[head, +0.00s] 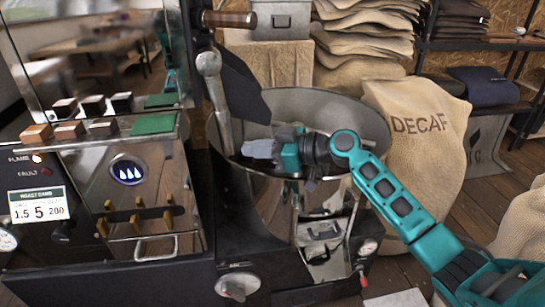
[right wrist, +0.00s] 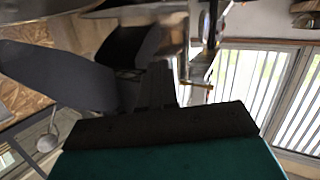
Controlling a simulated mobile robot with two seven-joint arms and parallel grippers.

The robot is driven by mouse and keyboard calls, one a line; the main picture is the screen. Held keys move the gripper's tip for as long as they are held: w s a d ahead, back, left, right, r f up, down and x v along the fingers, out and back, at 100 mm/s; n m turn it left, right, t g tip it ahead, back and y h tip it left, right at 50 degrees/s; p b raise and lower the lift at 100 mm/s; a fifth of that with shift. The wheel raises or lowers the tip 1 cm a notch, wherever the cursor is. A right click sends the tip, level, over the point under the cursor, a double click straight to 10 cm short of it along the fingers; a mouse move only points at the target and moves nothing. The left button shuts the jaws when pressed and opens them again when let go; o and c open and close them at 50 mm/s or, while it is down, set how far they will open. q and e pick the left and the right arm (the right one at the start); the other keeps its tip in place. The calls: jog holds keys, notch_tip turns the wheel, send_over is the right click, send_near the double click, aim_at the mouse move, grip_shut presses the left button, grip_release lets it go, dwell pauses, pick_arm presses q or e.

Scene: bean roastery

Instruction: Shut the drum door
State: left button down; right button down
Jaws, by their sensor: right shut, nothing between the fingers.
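The drum door looks to be the dark flat panel (head: 243,85) on the roaster's front, swung outward at a slant over the round metal bin; its hinge is hard to make out. A grey metal lever with a rounded knob (head: 209,64) stands just left of it. My right gripper (head: 250,149) is shut and empty, inside the bin's rim, below the panel and right of the lever's lower end. It appears apart from the panel, though contact with the lever is hard to judge. In the right wrist view, a dark grey panel (right wrist: 55,78) is at left, beside the gripper. My left gripper is out of view.
The round metal bin (head: 372,118) surrounds my right gripper, its rim close to my arm. A wooden-handled part (head: 229,19) juts out above the lever. The control panel (head: 90,190) is at left. A DECAF sack (head: 420,150) stands right of the bin.

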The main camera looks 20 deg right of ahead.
aim_at(231, 154)
jog(key=a, duration=0.1)
jog(key=a+b, duration=0.1)
jog(key=a+f, duration=0.1)
jog(key=shift+w+a+b, duration=0.2)
jog(key=shift+w+b, duration=0.1)
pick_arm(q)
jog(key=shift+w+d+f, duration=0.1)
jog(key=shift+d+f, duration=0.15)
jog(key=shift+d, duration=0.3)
pick_arm(e)
jog(key=shift+a, duration=0.15)
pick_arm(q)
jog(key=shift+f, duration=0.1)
